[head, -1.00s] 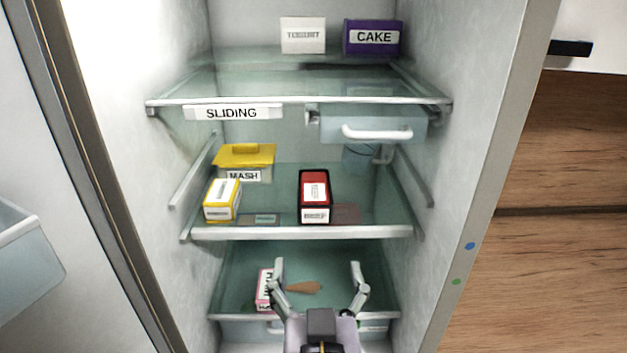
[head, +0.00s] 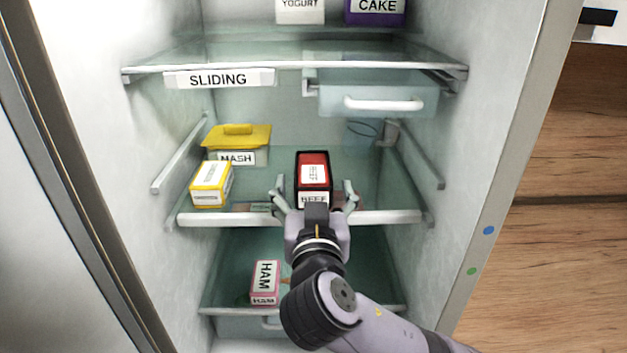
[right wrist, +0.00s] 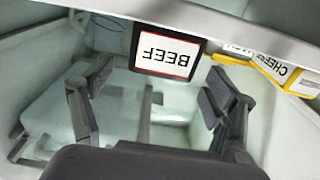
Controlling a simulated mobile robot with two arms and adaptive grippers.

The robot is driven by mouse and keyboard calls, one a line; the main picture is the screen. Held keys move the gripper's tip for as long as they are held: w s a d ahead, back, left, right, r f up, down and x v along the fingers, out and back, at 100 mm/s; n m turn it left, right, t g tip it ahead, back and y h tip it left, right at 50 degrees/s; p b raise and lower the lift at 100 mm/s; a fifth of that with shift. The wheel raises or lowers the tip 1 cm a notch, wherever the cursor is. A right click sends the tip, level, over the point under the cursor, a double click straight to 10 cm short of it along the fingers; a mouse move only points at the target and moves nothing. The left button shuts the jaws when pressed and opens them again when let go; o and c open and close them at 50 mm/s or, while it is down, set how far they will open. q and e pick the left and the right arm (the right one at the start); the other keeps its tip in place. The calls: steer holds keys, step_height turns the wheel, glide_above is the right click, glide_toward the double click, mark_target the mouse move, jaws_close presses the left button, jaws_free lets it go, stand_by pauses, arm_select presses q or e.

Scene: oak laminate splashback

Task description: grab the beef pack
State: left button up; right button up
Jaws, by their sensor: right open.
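The beef pack (head: 313,172) is a red and black box with a white label, on the middle fridge shelf near its front edge. It also shows in the right wrist view (right wrist: 167,56), its BEEF label upside down. My right gripper (head: 315,190) is open and empty at the front of this shelf. Its fingers stand left and right of the pack's lower front, with a gap on each side. In the right wrist view the pack lies beyond the spread fingers and does not appear gripped. My left gripper is not in view.
On the same shelf (head: 385,218), a yellow-and-white pack (head: 211,184) and a yellow-lidded MASH tub (head: 236,145) stand left. A hanging drawer (head: 375,98) is above right. A HAM pack (head: 265,283) sits below. Fridge walls close in both sides.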

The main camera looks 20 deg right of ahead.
mark_target(313, 173)
steer(key=shift+w, duration=0.25)
steer(key=shift+w+d, duration=0.1)
steer(key=shift+w, duration=0.15)
steer(key=x, duration=0.5)
steer(key=shift+f, duration=0.15)
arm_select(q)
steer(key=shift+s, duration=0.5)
arm_select(e)
steer(key=shift+s, duration=0.1)
steer(key=shift+c, duration=0.4)
steer(key=c, duration=1.5)
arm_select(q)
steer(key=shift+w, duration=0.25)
